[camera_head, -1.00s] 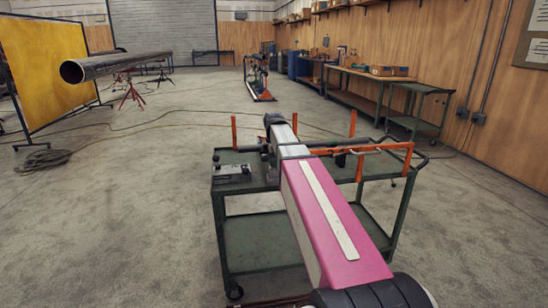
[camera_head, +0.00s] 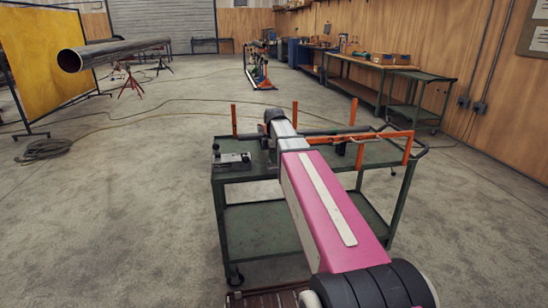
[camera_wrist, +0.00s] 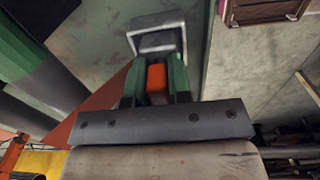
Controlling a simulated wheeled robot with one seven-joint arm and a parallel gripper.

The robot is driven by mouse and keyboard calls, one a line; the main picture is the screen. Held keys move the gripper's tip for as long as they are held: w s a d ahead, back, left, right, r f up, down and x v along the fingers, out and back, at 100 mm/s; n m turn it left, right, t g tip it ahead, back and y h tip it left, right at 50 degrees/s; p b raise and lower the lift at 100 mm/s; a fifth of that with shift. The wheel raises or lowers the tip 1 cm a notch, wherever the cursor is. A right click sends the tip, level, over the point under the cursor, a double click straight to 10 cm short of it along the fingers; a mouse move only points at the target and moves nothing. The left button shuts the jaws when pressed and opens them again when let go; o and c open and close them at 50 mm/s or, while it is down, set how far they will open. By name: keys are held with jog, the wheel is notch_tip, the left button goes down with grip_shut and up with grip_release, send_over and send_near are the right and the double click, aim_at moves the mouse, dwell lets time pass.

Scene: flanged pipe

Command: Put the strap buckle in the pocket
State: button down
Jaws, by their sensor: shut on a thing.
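In the wrist view my gripper (camera_wrist: 156,72) has its two green-sided fingers closed on a small orange block (camera_wrist: 156,79), which appears to be the strap buckle. Just beyond the fingertips is a grey box-like piece with a pale rim (camera_wrist: 157,22); I cannot tell whether it is the pocket or part of what I hold. In the head view my gripper is at the far end of my pink arm, over the green cart (camera_head: 262,232). There the fingers and the held piece are hidden by the arm.
The cart top carries a grey device with a dark knob (camera_head: 232,161) at left. Orange posts (camera_head: 234,119) and an orange rail (camera_head: 362,137) stand around its edges. A large pipe (camera_head: 110,53) and yellow screen (camera_head: 45,60) are far left; workbenches line the right wall.

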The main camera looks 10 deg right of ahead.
jog(key=shift+f, duration=0.6)
dwell(0.3)
jog(key=c, duration=1)
grip_release()
jog(key=shift+o, duration=0.2)
jog(key=shift+r, duration=0.1)
notch_tip(320, 180, up, 11)
jog(key=shift+f, duration=0.2)
